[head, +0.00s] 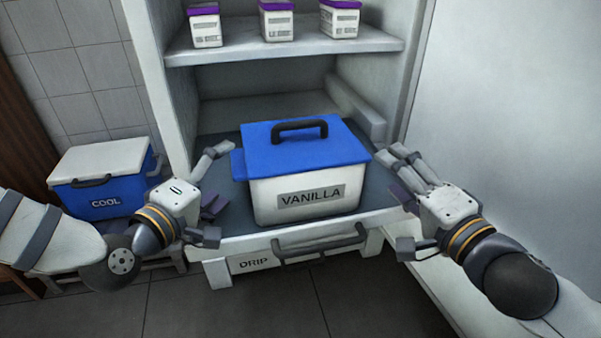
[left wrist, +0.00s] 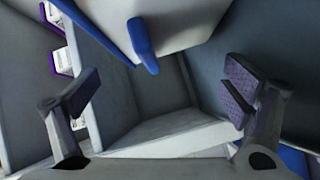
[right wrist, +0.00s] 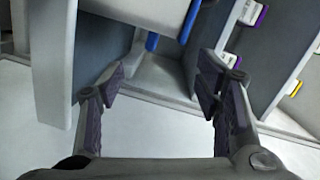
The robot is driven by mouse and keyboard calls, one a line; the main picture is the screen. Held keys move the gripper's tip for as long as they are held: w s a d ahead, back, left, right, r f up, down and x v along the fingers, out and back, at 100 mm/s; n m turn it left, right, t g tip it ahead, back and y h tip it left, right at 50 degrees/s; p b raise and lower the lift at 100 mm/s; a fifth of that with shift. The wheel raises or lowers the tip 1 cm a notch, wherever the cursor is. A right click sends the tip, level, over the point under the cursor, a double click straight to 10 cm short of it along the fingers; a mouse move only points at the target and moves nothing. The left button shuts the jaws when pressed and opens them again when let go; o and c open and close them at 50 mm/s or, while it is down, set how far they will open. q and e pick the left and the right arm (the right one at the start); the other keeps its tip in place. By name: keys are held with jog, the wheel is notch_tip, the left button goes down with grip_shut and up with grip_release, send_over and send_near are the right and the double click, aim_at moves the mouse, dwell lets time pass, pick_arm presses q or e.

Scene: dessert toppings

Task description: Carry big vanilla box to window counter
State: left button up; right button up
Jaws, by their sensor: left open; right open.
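The big vanilla box (head: 300,203) is white with a blue lid and a black top handle, and its front label reads VANILLA. It sits upright on the grey lower shelf of the white cabinet. My left gripper (head: 213,190) is open just left of the box, apart from it. My right gripper (head: 404,200) is open just right of the box, also apart from it. The box's white wall and blue lid edge show in the left wrist view (left wrist: 185,25) and a blue lid edge shows in the right wrist view (right wrist: 189,20). No window counter shows.
Several small purple-lidded tubs (head: 277,22) stand on the upper shelf (head: 285,50). A blue and white COOL box (head: 102,180) stands at the left. A drawer marked DRIP (head: 254,264) is below the vanilla box. A white wall panel (head: 500,110) closes the right side. Tiled floor lies in front.

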aim_at(239, 162)
pick_arm(q)
jog(key=x, duration=0.5)
jog(key=shift+w+d, duration=0.2)
jog(key=shift+w, duration=0.15)
pick_arm(e)
jog(key=x, duration=0.9)
jog(key=shift+w+a+f, duration=0.1)
jog(key=shift+w+a, duration=0.05)
jog(key=shift+a, duration=0.05)
